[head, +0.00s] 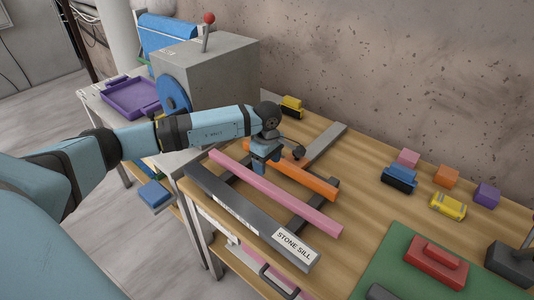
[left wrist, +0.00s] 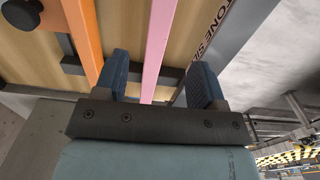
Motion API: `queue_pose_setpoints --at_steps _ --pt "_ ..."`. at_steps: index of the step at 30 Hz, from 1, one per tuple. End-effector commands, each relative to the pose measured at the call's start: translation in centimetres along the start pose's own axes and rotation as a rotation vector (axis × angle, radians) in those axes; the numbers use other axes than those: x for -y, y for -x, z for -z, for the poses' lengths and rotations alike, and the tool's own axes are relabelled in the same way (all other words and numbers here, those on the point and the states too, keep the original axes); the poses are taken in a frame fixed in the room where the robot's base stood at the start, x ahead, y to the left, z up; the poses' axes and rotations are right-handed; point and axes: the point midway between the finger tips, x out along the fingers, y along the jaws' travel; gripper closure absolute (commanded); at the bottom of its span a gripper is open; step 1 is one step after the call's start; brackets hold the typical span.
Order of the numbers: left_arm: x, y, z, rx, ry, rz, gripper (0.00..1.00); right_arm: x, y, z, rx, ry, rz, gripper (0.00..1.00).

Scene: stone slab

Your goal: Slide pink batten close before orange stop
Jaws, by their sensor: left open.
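The pink batten (head: 290,203) lies slantwise across dark rails, between the orange stop (head: 310,180) and the dark stone sill (head: 225,198). A gap shows between batten and stop, and another between batten and sill. My left gripper (head: 262,168) points down over the batten's middle part and hides part of the orange stop. In the left wrist view my left gripper (left wrist: 158,78) is open, with the pink batten (left wrist: 160,40) running between its two fingers. The orange stop (left wrist: 85,40) lies outside the left finger. I cannot tell the fingertips' height over the batten. My right gripper is not in view.
Behind stand a grey machine (head: 205,70) and a yellow block (head: 292,106).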

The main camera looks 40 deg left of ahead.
Motion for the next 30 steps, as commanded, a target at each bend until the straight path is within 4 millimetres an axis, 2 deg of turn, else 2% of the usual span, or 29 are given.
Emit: queue_pose_setpoints --at_steps 9,15,21,29,30 --pt "0.1 -6.3 0.0 0.001 0.002 0.004 0.36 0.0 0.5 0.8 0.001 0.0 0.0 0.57" --pt "0.0 -9.1 0.0 0.001 0.001 0.001 0.36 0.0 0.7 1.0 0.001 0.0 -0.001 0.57" --pt "0.0 -10.3 0.0 0.0 0.002 0.0 0.36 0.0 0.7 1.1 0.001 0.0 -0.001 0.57" --pt "0.0 -10.4 0.0 0.0 0.001 0.0 0.36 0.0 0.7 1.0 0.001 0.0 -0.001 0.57" --pt "0.0 -10.4 0.0 0.0 0.001 0.0 0.38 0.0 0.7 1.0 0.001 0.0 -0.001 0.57"
